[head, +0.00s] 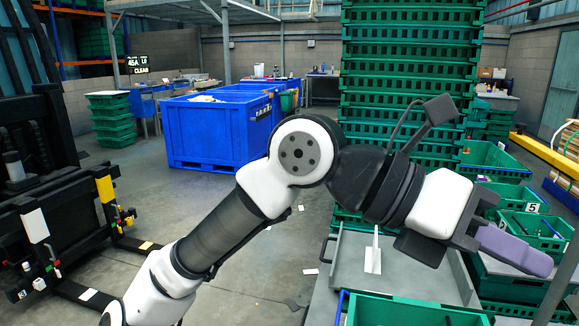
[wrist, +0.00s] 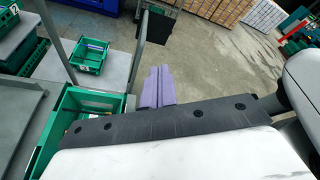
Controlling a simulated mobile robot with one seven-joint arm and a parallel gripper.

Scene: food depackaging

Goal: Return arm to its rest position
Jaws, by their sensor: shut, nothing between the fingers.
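My gripper (head: 515,250) is at the right of the head view, at the end of my white and black arm. Its purple fingers point right and slightly down, held in the air in front of the green crates. The fingers lie together with nothing between them. In the wrist view the purple fingers (wrist: 158,86) stand side by side, shut, over a metal frame and the grey floor.
A tall stack of green crates (head: 405,75) stands behind my arm. A grey metal tray table (head: 348,262) is below it, with a green crate (head: 410,310) in front. A blue bin (head: 215,130) and dark forklift-like machine (head: 50,200) stand left. Floor between is mostly clear.

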